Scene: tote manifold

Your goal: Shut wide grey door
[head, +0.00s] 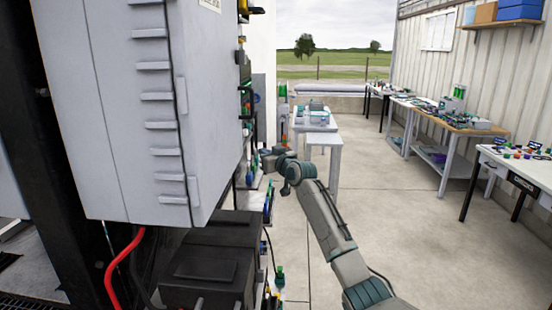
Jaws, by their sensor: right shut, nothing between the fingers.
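A large grey cabinet (95,110) with louvred vents fills the left of the head view. A wide grey panel (212,95), which looks like the door, adjoins it past a dark vertical seam with hinge-like strips. A black handle (247,102) is at its far edge. I see the panel at a steep angle and cannot tell how far it stands open. My right gripper (268,160) is shut and empty, just right of the panel's lower far edge; contact cannot be told. My left gripper is out of view.
Below the cabinet are black boxes (205,265) and a red cable (124,268). A small grey table (318,140) stands beyond my right gripper. Workbenches (465,130) with small parts line the right wall. The concrete floor (410,225) between is clear.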

